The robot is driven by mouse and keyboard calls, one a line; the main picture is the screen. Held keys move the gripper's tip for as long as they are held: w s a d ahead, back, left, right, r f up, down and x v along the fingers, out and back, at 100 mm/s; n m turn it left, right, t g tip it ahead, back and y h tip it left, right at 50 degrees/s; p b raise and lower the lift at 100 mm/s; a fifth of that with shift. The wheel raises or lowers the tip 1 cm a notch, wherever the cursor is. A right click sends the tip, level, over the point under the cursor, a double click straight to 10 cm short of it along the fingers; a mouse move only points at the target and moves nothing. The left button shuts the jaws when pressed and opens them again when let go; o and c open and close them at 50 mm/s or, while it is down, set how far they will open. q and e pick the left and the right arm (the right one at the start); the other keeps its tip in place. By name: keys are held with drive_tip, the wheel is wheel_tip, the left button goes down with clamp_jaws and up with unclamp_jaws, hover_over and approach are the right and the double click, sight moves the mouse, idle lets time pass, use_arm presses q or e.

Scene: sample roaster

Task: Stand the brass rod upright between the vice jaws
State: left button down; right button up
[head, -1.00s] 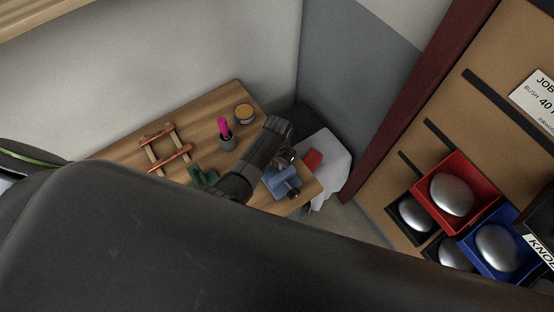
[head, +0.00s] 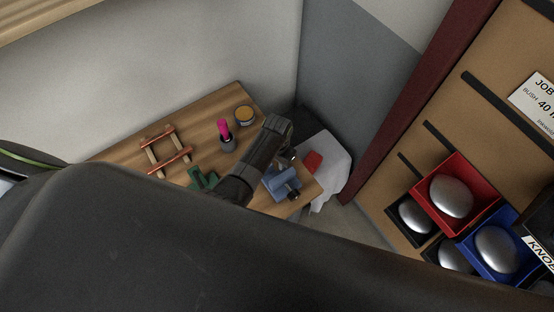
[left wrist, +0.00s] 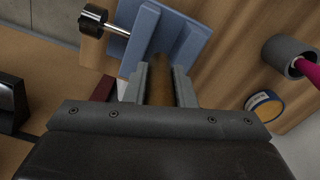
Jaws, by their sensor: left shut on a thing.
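The blue vice (head: 282,184) stands near the right corner of the wooden bench. In the left wrist view its blue jaws (left wrist: 150,35) show just ahead of my fingers, with a dark-knobbed screw at the upper left. My left gripper (left wrist: 160,88) is shut on the brass rod (left wrist: 160,85), which runs between the fingers toward the gap between the jaws. I cannot tell whether its far end is inside the gap or just above it. In the head view my left arm hides the rod and most of the gripper. My right gripper is not in view.
A white cloth (head: 333,170) lies right of the vice. The wall is close behind.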

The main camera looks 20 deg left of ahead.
use_arm(q)
drive_tip(key=shift+f+b, duration=0.35)
drive_tip(key=shift+f, duration=0.1)
drive_tip(key=shift+f+b, duration=0.75)
drive_tip(key=shift+f, duration=0.35)
drive_tip(key=shift+r, duration=0.1)
drive_tip(key=shift+r+p, duration=0.85)
drive_tip(key=shift+p, duration=0.25)
drive_tip(key=shift+r, duration=0.6)
